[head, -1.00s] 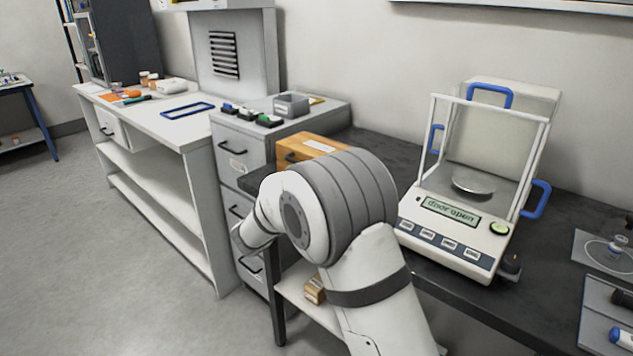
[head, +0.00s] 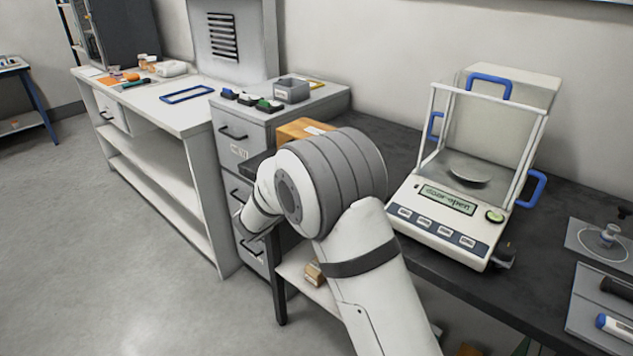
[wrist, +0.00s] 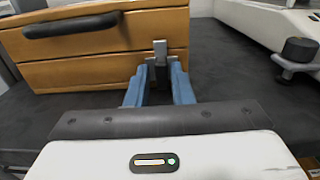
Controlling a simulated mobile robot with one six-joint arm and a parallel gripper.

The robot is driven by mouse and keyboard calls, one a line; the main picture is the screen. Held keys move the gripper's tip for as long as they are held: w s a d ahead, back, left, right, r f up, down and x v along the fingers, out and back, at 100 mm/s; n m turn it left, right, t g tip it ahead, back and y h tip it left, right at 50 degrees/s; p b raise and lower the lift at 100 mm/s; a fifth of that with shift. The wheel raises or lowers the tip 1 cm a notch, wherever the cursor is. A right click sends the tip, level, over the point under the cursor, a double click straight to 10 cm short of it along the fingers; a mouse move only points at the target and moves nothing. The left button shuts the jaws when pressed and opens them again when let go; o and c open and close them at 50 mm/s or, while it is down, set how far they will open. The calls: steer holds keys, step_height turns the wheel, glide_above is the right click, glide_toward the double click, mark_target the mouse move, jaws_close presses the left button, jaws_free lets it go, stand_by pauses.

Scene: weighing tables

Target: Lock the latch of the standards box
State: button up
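The standards box (wrist: 85,72) is an orange-brown wooden box with a dark handle on its front and a seam below it. It fills the upper left of the wrist view. In the head view, my arm partly hides the box (head: 297,131). Its latch (wrist: 160,48) is a small grey metal piece at the seam near the right end, with a dark lower part. My gripper (wrist: 160,72) has its blue fingers apart, one on each side of that dark part. I cannot tell whether they touch it. My gripper is hidden in the head view.
A balance (head: 447,205) with blue handles stands on the dark table (head: 395,150) to the right; its foot shows in the wrist view. A drawer cabinet (head: 236,128) with small items on top stands left of the box. A white bench (head: 190,122) is further left.

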steer(key=shift+s, duration=0.1)
steer(key=v, duration=0.7)
steer(key=shift+s+a, duration=0.25)
steer(key=d+r+m+g, duration=0.1)
steer(key=d, duration=0.2)
steer(key=s+d+r+m+g+p, duration=0.1)
steer(key=d, duration=0.1)
steer(key=s+d+r+m+g+h+p, duration=0.1)
steer(key=d+m+g, duration=0.1)
steer(key=d, duration=0.1)
steer(key=shift+d+r, duration=0.25)
steer(key=shift+d, duration=0.05)
steer(key=s+d+r+m+g+y+p, duration=0.1)
steer(key=s+d+r+m+g+p, duration=0.3)
steer(key=s+d+m+g, duration=0.55)
steer(key=s+d+r+m+t+y+p, duration=0.1)
steer(key=s+d+r+m+y+p, duration=0.1)
steer(key=s+m+y, duration=0.3)
steer(key=s+d+r+m+t+y+p, duration=0.1)
steer(key=s+d+r+m+y+p, duration=0.2)
steer(key=s+m+y, duration=0.3)
steer(key=shift+s+d+r+m+p, duration=0.3)
steer(key=shift+s+m+p, duration=0.6)
steer(key=shift+s+m, duration=1.85)
